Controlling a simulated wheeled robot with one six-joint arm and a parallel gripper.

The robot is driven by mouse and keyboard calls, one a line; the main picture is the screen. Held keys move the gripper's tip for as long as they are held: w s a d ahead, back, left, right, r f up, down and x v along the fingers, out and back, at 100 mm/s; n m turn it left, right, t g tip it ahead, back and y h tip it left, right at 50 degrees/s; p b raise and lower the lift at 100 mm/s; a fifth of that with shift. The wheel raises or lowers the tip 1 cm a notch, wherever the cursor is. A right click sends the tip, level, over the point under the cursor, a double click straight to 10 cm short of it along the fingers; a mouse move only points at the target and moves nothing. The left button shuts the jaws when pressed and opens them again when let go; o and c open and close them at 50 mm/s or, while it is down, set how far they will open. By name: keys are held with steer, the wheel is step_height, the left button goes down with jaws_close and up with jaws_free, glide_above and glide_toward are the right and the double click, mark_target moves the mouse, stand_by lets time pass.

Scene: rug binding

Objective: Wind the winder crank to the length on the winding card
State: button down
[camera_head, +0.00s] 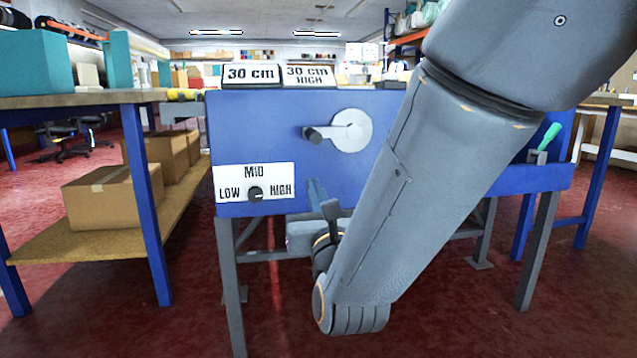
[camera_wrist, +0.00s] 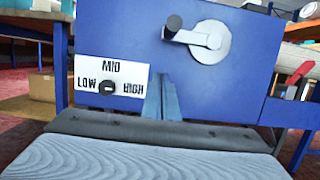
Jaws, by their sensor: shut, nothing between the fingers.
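The winder is a blue box (camera_head: 270,130) on grey legs. Its crank (camera_head: 348,132) is a white disc with a grey arm and a black handle pointing left; the crank also shows in the wrist view (camera_wrist: 205,39). On top stand a sign reading 30 cm (camera_head: 251,74) and a card reading 30 cm HIGH (camera_head: 308,75). A LOW/MID/HIGH dial (camera_head: 255,194) is at lower left; its pointer setting is unclear. My gripper (camera_head: 316,190) is shut and empty, below the crank and right of the dial. Its fingers (camera_wrist: 162,97) appear before the blue face, contact unclear.
Cardboard boxes (camera_head: 100,205) lie on a low shelf at left, under a workbench (camera_head: 80,98). My arm covers the winder's right part. Red floor is clear in front.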

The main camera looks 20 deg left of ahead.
mark_target(304, 136)
steer(key=p+x, duration=0.1)
steer(key=x, duration=0.7)
steer(key=shift+w+r+p, duration=0.1)
steer(key=shift+w+p, duration=0.1)
steer(key=shift+p, duration=0.15)
step_height(304, 136, up, 2)
steer(key=shift+r+p, duration=0.15)
steer(key=shift+p, duration=0.7)
steer(key=shift+r+p, duration=0.6)
steer(key=shift+r, duration=0.2)
steer(key=shift+a+r+p, duration=0.15)
steer(key=shift+r+p, duration=0.25)
steer(key=shift+r, duration=0.8)
